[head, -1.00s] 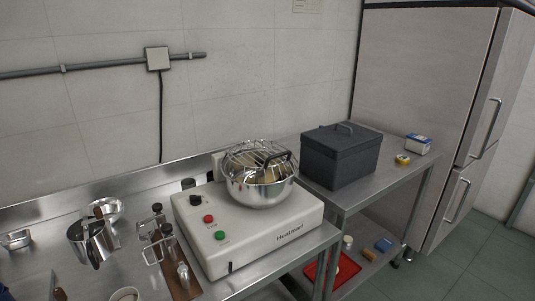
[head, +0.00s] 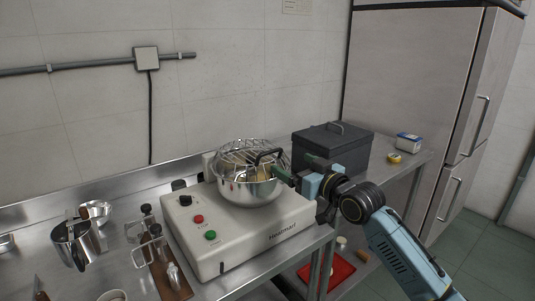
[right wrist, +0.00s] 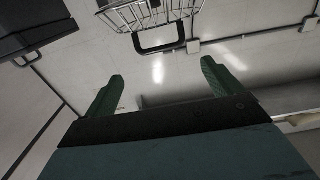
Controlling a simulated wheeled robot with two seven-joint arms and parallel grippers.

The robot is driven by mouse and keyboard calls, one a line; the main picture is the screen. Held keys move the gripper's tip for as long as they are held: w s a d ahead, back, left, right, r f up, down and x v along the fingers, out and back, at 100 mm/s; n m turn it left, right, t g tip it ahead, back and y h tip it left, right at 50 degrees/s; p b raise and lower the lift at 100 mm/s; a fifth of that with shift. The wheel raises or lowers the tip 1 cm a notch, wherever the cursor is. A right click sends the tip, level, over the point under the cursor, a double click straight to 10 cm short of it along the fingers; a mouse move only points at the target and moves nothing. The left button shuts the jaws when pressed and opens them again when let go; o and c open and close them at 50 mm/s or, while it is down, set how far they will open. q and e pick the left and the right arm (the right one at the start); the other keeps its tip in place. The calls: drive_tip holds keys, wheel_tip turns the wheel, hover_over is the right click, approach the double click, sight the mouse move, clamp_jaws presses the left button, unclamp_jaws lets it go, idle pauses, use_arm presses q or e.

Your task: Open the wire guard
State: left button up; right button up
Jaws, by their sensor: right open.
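The wire guard (head: 236,151) is a domed metal grid lying over the steel bowl (head: 247,190) of the white mixer. Its black handle (head: 268,154) is on the right side of the dome. My right gripper (head: 281,173) is at the right of the bowl, its fingers pointing at the handle. In the right wrist view, the open green fingers (right wrist: 162,84) have nothing between them. The guard (right wrist: 132,12) and its handle (right wrist: 160,40) show beyond the fingertips, apart from them. My left gripper is not in view.
The white mixer base (head: 240,228) has red and green buttons. A dark grey box (head: 328,148) stands behind my right arm. A tall cabinet (head: 415,90) is at the right.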

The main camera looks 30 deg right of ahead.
sight(272, 152)
drive_tip(key=w, duration=0.7)
drive_tip(key=w+a+b, duration=0.1)
drive_tip(key=w, duration=0.3)
drive_tip(key=shift+f, duration=0.1)
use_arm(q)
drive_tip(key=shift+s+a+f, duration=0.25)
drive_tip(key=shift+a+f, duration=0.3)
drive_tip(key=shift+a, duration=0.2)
use_arm(e)
drive_tip(key=shift+w, duration=0.7)
drive_tip(key=c, duration=1.1)
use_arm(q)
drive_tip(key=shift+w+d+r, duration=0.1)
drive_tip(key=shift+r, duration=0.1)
